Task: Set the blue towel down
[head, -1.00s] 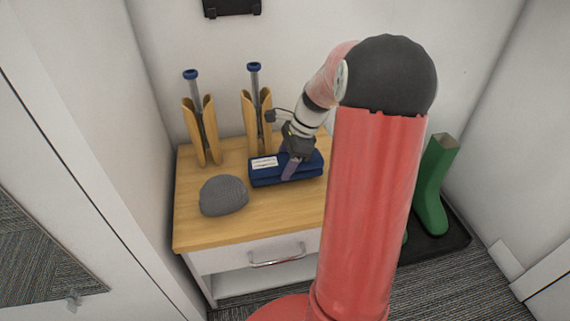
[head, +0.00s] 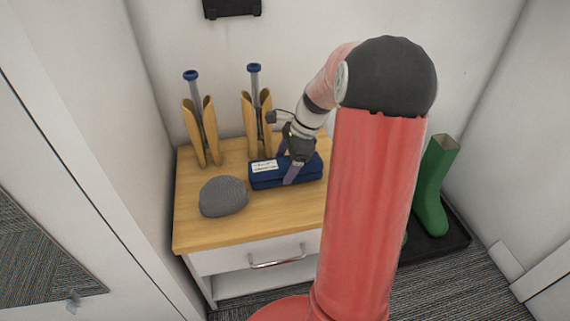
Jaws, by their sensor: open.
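The blue towel (head: 308,172) is a dark blue folded bundle with a white label on its left part. It lies on the wooden top of a small cabinet (head: 250,228). My gripper (head: 288,165) is at the towel, pointing down, with one finger in front of it and the other seen behind it. The fingers are open around the towel. My wrist hides part of the towel's far side, so I cannot tell whether a finger touches it.
A grey knitted hat (head: 223,196) lies left of the towel. Two tan holders with blue-topped rods, a left one (head: 190,120) and a right one (head: 248,115), stand behind. A green boot (head: 432,190) stands on a black tray (head: 455,238) at right.

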